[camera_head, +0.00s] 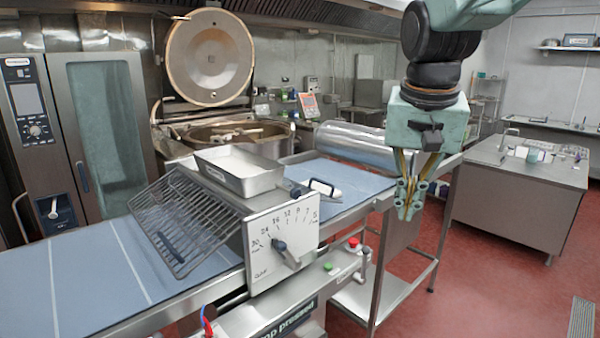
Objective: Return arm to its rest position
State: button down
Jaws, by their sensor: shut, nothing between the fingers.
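My gripper (410,200) hangs from my arm at the right of the head view, pointing down. Its fingers are close together and hold nothing. It is in front of the right end of the blue conveyor table, in the air, and seems apart from everything. The mixing kettle (235,132) stands at the back centre with its round lid (209,57) raised. The upper part of my arm runs out of the top of the picture.
A dough machine with a dial panel (283,243), wire rack (185,222) and metal tray (240,171) stands on the blue conveyor (80,278). A steel cylinder (350,150) lies behind. A steel counter (515,185) is at right. Red floor (480,285) is open at lower right.

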jog(key=s+f+n+b, duration=0.2)
jog(key=s+f, duration=0.2)
jog(key=s, duration=1.1)
jog(key=s+f+n+b, duration=0.2)
jog(key=s+f, duration=0.2)
jog(key=s, duration=1.2)
jog(key=shift+s+a+t+y, duration=0.15)
jog(key=shift+a+t+y, duration=0.25)
